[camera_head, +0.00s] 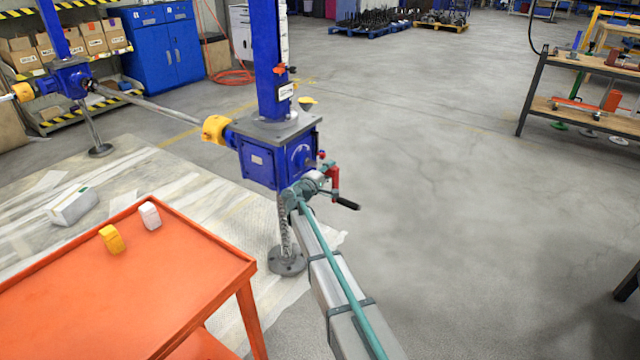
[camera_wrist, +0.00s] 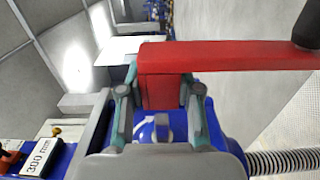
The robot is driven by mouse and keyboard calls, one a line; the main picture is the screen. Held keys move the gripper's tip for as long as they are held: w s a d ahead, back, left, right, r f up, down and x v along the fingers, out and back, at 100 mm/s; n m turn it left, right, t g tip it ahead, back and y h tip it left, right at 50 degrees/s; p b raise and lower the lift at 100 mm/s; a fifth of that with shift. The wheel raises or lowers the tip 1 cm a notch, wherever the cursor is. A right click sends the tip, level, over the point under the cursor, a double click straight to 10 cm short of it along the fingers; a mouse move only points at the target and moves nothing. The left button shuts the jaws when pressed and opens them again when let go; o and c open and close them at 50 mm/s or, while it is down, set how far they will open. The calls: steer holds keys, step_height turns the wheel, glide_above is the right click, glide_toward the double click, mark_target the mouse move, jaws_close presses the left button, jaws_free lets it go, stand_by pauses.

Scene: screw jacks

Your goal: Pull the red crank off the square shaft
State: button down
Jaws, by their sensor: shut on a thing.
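The red crank (camera_head: 334,178) is at the right face of the blue screw-jack gearbox (camera_head: 258,168), its black handle (camera_head: 347,203) pointing to the lower right. My gripper (camera_head: 318,181) reaches up to it from below. In the wrist view, the teal fingers of my gripper (camera_wrist: 160,92) are shut on the hub end of the red crank (camera_wrist: 225,57), one on each side. The crank's arm runs to the right to its dark handle (camera_wrist: 307,25). The square shaft is hidden, so I cannot tell whether the hub is still on it.
An orange table (camera_head: 130,290) stands at lower left with a yellow block (camera_head: 112,240) and a white block (camera_head: 150,216). A long shaft with a yellow coupling (camera_head: 214,129) joins the gearbox to a second jack (camera_head: 70,80).

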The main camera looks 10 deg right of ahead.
steer(key=shift+s+d+r, duration=0.1)
steer(key=shift+r, duration=0.05)
steer(key=shift+s+d+b, duration=1.3)
steer(key=shift+s+d, duration=0.7)
steer(key=shift+d, duration=0.1)
